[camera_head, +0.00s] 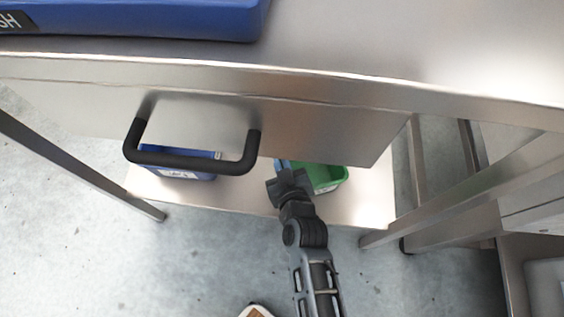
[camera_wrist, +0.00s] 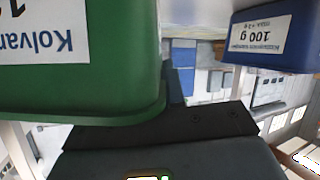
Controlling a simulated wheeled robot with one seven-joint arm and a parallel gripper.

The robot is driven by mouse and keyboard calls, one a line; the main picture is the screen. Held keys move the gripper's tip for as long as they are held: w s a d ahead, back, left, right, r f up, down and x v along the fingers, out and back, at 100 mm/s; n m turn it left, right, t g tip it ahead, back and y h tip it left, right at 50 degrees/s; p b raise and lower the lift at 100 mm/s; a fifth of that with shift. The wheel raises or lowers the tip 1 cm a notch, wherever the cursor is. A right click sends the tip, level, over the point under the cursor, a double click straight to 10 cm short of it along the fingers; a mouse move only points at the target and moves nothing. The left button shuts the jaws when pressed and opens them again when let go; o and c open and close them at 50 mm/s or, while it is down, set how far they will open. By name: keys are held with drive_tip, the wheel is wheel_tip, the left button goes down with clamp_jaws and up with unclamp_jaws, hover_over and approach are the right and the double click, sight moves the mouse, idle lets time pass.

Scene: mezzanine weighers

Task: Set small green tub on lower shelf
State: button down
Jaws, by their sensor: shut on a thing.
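The small green tub (camera_head: 330,178) is at the lower shelf (camera_head: 365,203), partly hidden by the table's front panel and my gripper. In the wrist view the green tub (camera_wrist: 80,70) fills the upper left, with a white label that reads upside down. My gripper (camera_head: 284,168) is shut on the tub at its left side in the head view. I cannot tell whether the tub's base touches the shelf or hangs just above it.
A blue tub (camera_head: 180,165) stands on the lower shelf to the left, behind a black drawer handle (camera_head: 190,160). A blue container (camera_head: 140,20) sits on the steel tabletop (camera_head: 400,45). Table legs flank the shelf.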

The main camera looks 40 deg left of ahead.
drive_tip(key=shift+f, duration=0.2)
drive_tip(key=c, duration=1.2)
unclamp_jaws()
drive_tip(key=shift+r, duration=0.1)
drive_tip(key=shift+r, duration=0.15)
drive_tip(key=p+v, duration=0.2)
drive_tip(key=v, duration=1)
drive_tip(key=shift+p, duration=0.35)
